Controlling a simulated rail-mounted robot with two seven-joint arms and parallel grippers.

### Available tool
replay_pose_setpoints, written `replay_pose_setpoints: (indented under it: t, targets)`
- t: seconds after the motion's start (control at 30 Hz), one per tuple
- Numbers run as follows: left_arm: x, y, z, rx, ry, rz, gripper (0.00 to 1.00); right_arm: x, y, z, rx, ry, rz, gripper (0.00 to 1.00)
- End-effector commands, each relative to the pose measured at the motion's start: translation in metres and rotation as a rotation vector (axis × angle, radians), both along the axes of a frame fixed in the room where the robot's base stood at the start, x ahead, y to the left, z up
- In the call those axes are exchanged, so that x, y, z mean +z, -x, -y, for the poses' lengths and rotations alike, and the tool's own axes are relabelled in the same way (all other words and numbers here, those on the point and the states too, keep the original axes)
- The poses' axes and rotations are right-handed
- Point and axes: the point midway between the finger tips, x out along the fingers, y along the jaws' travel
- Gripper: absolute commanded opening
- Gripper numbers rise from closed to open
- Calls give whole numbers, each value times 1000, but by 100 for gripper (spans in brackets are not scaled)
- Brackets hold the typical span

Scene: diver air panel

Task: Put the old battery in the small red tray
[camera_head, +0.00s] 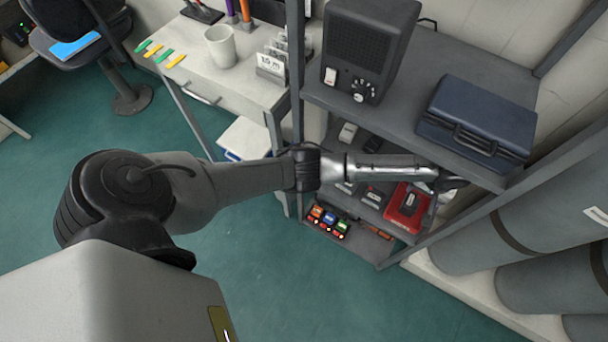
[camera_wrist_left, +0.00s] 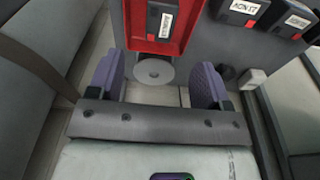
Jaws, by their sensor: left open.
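The small red tray (camera_head: 391,214) is on the middle shelf, partly behind my left arm in the head view. It also shows at the top of the left wrist view (camera_wrist_left: 156,47). A dark battery with a white label (camera_wrist_left: 163,20) lies inside the tray; I cannot read its label. My left gripper (camera_head: 452,183) is at the right end of the shelf, just beyond the tray. In the left wrist view its purple fingers (camera_wrist_left: 157,82) are wide apart with nothing held between them. My right gripper is not in view.
Other black-and-red labelled batteries (camera_wrist_left: 242,8) sit beside the tray on the shelf (camera_wrist_left: 222,45). A blue case (camera_head: 480,120) and a dark speaker box (camera_head: 365,50) stand on the top shelf. Grey cylinders (camera_head: 510,235) lie at right. Coloured items (camera_head: 328,220) sit on the lower shelf.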

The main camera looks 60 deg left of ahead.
Motion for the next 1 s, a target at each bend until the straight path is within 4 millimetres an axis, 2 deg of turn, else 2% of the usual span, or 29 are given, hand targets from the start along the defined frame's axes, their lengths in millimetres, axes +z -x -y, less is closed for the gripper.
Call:
replay_pose_setpoints:
  t: [0.17, 0.27, 0.43, 0.57, 0.7, 0.83, 1.0]
  targets:
    - [-40, 55, 23, -167, 58, 5, 72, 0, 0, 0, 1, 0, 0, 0]
    - [-59, 100, 33, -287, 99, 30, 72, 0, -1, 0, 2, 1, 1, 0]
    - [-76, 179, 32, -445, 131, 94, 72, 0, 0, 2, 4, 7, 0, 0]
    - [-77, 237, 17, -533, 115, 141, 72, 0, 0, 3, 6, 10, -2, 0]
    - [-68, 291, -7, -599, 63, 175, 72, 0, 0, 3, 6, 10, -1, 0]
    - [-56, 330, -27, -646, 4, 185, 72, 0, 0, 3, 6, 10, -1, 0]
    - [-42, 360, -45, -685, -54, 187, 72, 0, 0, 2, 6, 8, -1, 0]
